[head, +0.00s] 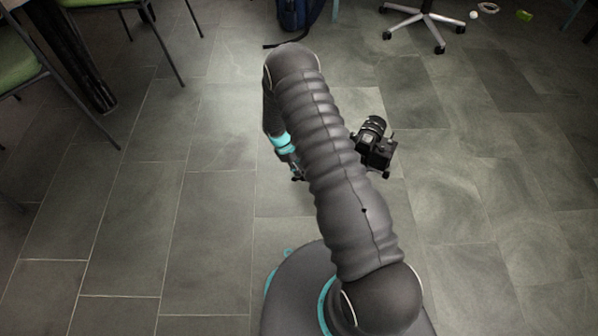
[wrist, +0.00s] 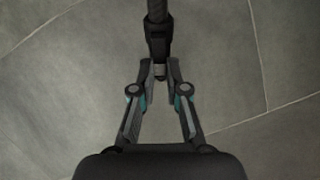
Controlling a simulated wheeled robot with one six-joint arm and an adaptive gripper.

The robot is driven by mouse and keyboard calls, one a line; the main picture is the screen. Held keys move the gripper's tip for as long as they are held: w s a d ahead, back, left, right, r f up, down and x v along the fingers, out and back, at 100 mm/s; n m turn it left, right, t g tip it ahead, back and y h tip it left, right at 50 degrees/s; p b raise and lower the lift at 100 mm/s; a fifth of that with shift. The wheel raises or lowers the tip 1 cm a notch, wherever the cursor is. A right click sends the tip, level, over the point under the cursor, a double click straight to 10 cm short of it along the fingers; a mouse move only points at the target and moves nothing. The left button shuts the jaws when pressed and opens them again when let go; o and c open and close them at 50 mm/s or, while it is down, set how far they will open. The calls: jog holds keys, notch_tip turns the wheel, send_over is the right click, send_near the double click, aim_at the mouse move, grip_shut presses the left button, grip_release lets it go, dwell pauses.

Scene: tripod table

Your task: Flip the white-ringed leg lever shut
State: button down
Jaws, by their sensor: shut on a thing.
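My gripper (wrist: 160,77) is shut in the wrist view, its fingertips closed on a small greyish part at the end of a dark leg (wrist: 157,22). This part looks like the leg lever (wrist: 159,70); I cannot make out a white ring or how far the lever is flipped. In the head view my gripper (head: 297,173) shows only partly, left of my arm and low down. A black camera (head: 378,147) shows just right of my arm. My arm hides most of what stands under and left of the camera, including the legs.
Green chairs (head: 20,68) stand at the left. A dark blue bag (head: 297,14) and a wheeled chair base (head: 425,17) are at the back. Small items, one of them green (head: 524,15), lie at the far right.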

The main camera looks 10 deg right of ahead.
jog(key=f+g+h+b, duration=0.1)
jog(key=b, duration=0.1)
jog(key=shift+w+a+f+h+b, duration=0.1)
jog(key=shift+w+f+h+b, duration=0.05)
jog(key=shift+h+b, duration=0.15)
jog(key=shift+f+g+h+b, duration=0.1)
jog(key=shift+g+h+b, duration=0.35)
jog(key=shift+b, duration=0.2)
jog(key=c, duration=1.2)
grip_release()
jog(key=v, duration=1.2)
jog(key=shift+a, duration=0.1)
